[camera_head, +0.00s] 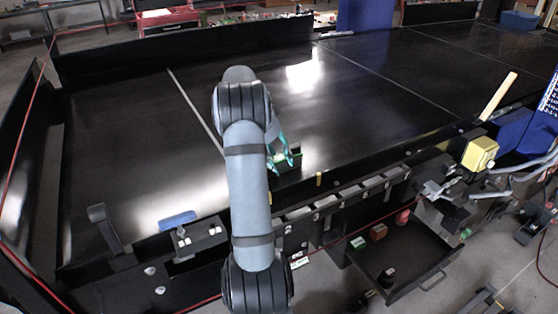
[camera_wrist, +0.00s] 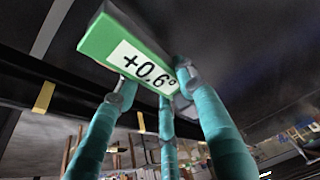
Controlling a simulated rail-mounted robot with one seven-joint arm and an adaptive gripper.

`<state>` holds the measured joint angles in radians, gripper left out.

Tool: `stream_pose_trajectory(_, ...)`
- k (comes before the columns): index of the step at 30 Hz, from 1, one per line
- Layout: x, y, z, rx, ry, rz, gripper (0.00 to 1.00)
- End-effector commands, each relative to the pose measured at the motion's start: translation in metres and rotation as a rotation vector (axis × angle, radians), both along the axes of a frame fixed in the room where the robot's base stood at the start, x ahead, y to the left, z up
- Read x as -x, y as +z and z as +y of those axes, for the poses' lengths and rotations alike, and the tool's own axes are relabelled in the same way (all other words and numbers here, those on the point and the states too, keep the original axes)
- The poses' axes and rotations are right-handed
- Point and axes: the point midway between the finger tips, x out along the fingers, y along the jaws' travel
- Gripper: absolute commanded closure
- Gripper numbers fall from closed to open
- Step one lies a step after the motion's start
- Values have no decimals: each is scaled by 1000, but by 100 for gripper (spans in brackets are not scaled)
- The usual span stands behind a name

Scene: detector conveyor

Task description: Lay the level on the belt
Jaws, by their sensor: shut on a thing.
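The level (camera_wrist: 130,60) is a small box with a green face and a white display reading +0.6°. In the wrist view my gripper (camera_wrist: 155,88), with teal fingers, is shut on it, fingertips at its lower edge and right end. The level is tilted in that picture. In the head view my gripper (camera_head: 284,156) holds the dark and green level (camera_head: 289,166) near the front edge of the black belt (camera_head: 120,130). My arm hides part of the belt there. I cannot tell whether the level touches the belt.
A black rail with boxes (camera_head: 345,196) runs along the belt's front edge. A yellow box (camera_head: 480,153) and a wooden handle (camera_head: 497,97) are at the right. An open drawer (camera_head: 420,258) with small items is below. The belt's left and middle are clear.

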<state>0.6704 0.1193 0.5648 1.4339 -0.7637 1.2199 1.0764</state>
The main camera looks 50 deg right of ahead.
Motion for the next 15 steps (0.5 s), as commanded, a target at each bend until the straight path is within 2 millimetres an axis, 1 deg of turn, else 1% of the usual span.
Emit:
stream_pose_trajectory(2, 0, -3, 0, 1, -1, -1, 96)
stream_pose_trajectory(3, 0, -3, 0, 0, -1, 0, 61)
stream_pose_trajectory(12, 0, -2, 0, 0, 0, 0, 44)
stream_pose_trajectory(15, 0, -2, 0, 0, 0, 0, 43)
